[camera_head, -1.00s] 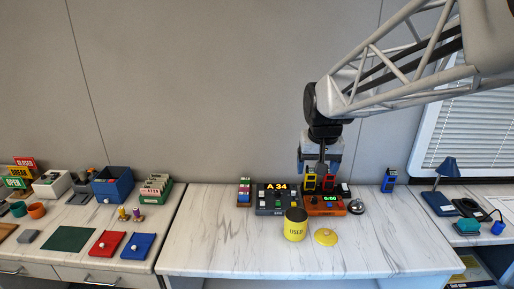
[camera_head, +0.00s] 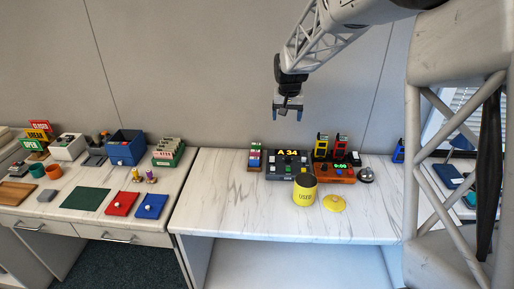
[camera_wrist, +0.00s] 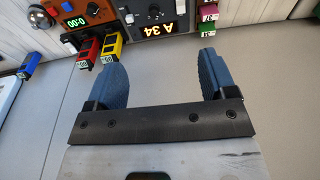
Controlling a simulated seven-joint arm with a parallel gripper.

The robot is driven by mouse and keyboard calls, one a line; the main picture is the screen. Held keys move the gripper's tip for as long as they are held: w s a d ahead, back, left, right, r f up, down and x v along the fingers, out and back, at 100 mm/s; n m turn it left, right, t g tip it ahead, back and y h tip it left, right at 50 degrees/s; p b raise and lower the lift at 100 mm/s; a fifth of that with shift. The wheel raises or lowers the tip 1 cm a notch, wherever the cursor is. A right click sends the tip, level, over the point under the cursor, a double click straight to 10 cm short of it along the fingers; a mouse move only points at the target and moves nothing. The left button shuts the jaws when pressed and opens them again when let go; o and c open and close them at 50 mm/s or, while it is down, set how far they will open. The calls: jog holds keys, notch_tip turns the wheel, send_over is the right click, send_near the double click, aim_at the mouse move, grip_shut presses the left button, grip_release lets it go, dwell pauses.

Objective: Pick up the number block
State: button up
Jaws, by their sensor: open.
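Several small number-marked blocks are in view, and I cannot tell which one the task means. A yellow block (camera_head: 321,146) and a red block (camera_head: 340,146) stand at the back of the console area. They also show in the wrist view, the yellow block (camera_wrist: 112,46) beside the red block (camera_wrist: 88,53). A blue block (camera_head: 398,152) is farther right, partly hidden by my arm. A rack of pink and green numbered pieces (camera_head: 255,158) stands at the left. My gripper (camera_head: 288,114) is open and empty in the air above the counter's back; its fingers show in the wrist view (camera_wrist: 161,65).
A dark console (camera_head: 283,170) reads "A 34". An orange timer (camera_head: 335,174) shows green digits. In front are a yellow "USED" cup (camera_head: 305,195) and a yellow lid (camera_head: 334,203). A silver bell (camera_head: 366,175) sits at right. The counter's left part (camera_head: 215,200) is clear.

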jog(key=w+a+f, duration=0.6)
jog(key=w+f, duration=0.3)
jog(key=w, duration=0.2)
send_over(256, 144)
jog(key=f, duration=0.6)
jog(key=s+f, duration=0.1)
jog(key=f, duration=0.3)
jog(key=shift+f, duration=0.1)
jog(key=shift+w+d+f, duration=0.1)
jog(key=shift+w+f, duration=0.1)
jog(key=shift+f, duration=1.05)
jog(key=shift+w+f, duration=0.2)
jog(key=shift+f, duration=1.1)
jog(key=shift+w+f, duration=0.15)
jog(key=shift+f, duration=1.15)
